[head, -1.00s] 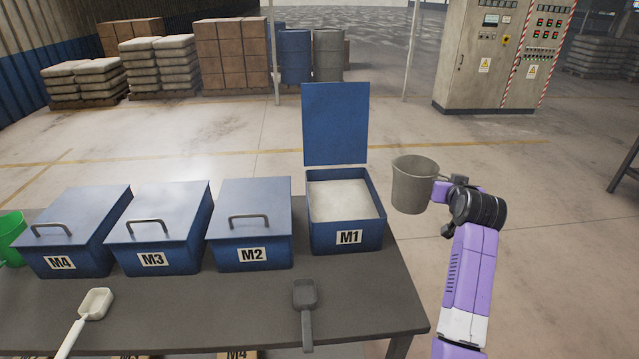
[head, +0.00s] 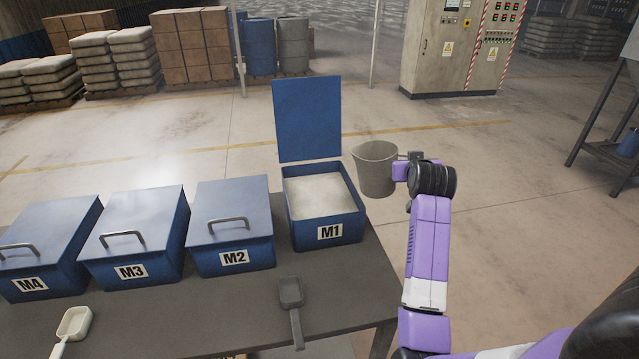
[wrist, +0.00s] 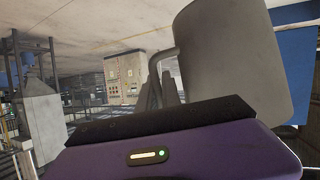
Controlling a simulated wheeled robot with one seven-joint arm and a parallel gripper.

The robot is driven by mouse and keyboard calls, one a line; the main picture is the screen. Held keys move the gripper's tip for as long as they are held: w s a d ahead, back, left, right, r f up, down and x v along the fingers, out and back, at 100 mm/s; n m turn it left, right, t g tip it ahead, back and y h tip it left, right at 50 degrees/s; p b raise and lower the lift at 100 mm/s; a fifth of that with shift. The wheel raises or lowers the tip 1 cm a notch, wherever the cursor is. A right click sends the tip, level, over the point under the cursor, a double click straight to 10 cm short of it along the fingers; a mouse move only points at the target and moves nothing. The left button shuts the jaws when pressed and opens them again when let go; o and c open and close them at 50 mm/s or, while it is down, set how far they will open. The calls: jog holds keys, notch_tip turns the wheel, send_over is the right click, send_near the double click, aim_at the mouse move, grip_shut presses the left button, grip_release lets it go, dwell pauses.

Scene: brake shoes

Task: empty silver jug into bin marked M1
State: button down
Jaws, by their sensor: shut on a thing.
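The silver jug (head: 374,172) hangs in the air just right of the bin marked M1, close to upright, its spout toward the bin. My gripper (head: 410,168) is shut on the jug's handle at its right side. The wrist view shows the jug (wrist: 235,60) large at the upper right, with its handle running down behind my purple wrist. The inside of the jug cannot be made out. The M1 bin (head: 328,234) is blue, its lid (head: 307,120) stands open at the back, and pale material (head: 318,194) fills much of it.
Closed blue bins M2 (head: 231,228), M3 (head: 133,239) and M4 (head: 45,252) stand left of M1 on the dark table (head: 225,300). A grey scoop (head: 291,296) and a cream scoop (head: 74,324) lie in front.

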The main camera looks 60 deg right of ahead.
aim_at(384, 145)
jog(key=shift+w+a+r+n+g+p, duration=0.1)
jog(key=shift+w+a+r+n+g, duration=0.1)
jog(key=shift+w+r+n+g, duration=0.6)
jog(key=shift+w+a+r+n+g+p, duration=0.15)
jog(key=shift+w+r+n+g, duration=0.2)
jog(key=shift+w, duration=0.7)
jog(key=shift+w+a+r+n+g+p, duration=0.1)
jog(key=shift+w+a+r+n+g, duration=0.1)
jog(key=shift+w+r+n+g, duration=0.45)
jog(key=shift+w+r+n+h, duration=0.2)
jog(key=shift+w+n+h, duration=0.2)
jog(key=shift+w, duration=0.25)
jog(key=shift+w+a+r+n+g, duration=0.15)
jog(key=shift+w+r+n+g, duration=0.1)
jog(key=shift+w+n+g, duration=0.2)
jog(key=shift+w+a+r+n+g+h+b, duration=0.15)
jog(key=shift+w+n+g+b, duration=0.15)
jog(key=shift+w+n, duration=0.15)
jog(key=shift+w+a+r+n+g+h+b, duration=0.15)
jog(key=shift+w+n+b, duration=0.15)
jog(key=shift+w, duration=0.2)
jog(key=w+a+r+n+g+h, duration=0.1)
jog(key=w+n, duration=0.4)
jog(key=w, duration=0.6)
jog(key=shift+a+r+n+g+h, duration=0.4)
jog(key=shift+g+h, duration=0.3)
jog(key=shift+g, duration=0.4)
